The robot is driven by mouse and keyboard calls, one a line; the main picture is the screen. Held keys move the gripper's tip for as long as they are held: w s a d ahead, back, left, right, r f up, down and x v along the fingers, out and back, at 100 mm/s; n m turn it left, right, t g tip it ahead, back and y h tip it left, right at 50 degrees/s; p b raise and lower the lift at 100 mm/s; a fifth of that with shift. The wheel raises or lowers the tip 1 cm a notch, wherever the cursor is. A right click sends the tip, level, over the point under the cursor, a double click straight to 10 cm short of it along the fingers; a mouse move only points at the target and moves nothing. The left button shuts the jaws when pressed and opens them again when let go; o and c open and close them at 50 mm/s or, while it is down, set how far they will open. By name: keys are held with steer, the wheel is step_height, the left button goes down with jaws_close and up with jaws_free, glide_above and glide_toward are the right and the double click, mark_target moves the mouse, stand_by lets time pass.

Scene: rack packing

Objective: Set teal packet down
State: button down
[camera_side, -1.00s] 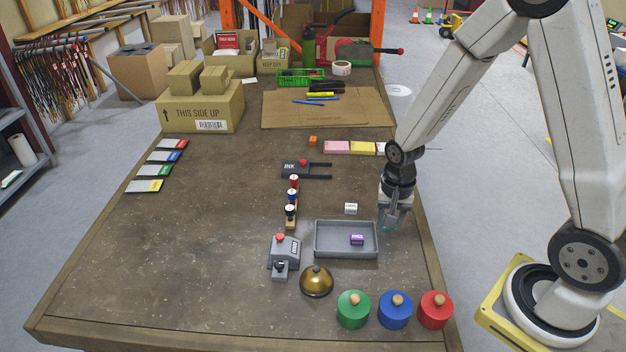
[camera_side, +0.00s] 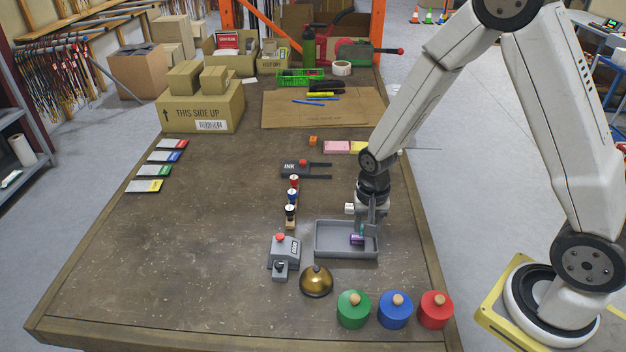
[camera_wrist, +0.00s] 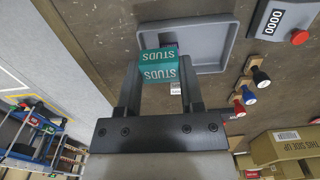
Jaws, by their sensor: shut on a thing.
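My gripper (camera_wrist: 158,82) is shut on the teal packet (camera_wrist: 158,66), which is marked STUDS. In the side view, my gripper (camera_side: 368,228) is over the right part of the grey tray (camera_side: 328,253), with only a sliver of teal showing. A purple packet (camera_side: 356,240) lies in the tray, just below and beside the held packet. In the wrist view, the teal packet overlaps one end of the tray (camera_wrist: 222,40) and mostly hides the purple packet. I cannot tell whether the teal packet touches anything below.
A white cube (camera_side: 349,208) stands behind the tray, close to my gripper. A grey counter (camera_side: 285,250) and several stamps (camera_side: 291,212) stand left of the tray. A brass bell (camera_side: 316,282) and green, blue and red lidded pots (camera_side: 395,312) stand in front.

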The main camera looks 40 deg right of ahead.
steer(key=w+f, duration=0.2)
steer(key=w, duration=0.3)
glide_above(334, 241)
steer(key=shift+s+a+f, duration=0.1)
steer(key=shift+s+f, duration=0.05)
steer(key=shift+f, duration=1.25)
steer(key=shift+s+f, duration=0.1)
steer(key=shift+f, duration=1.25)
steer(key=shift+f, duration=0.1)
steer(key=shift+w+f, duration=0.25)
steer(key=shift+f, duration=1.5)
steer(key=shift+f, duration=0.15)
steer(key=shift+c, duration=1.1)
jaws_free()
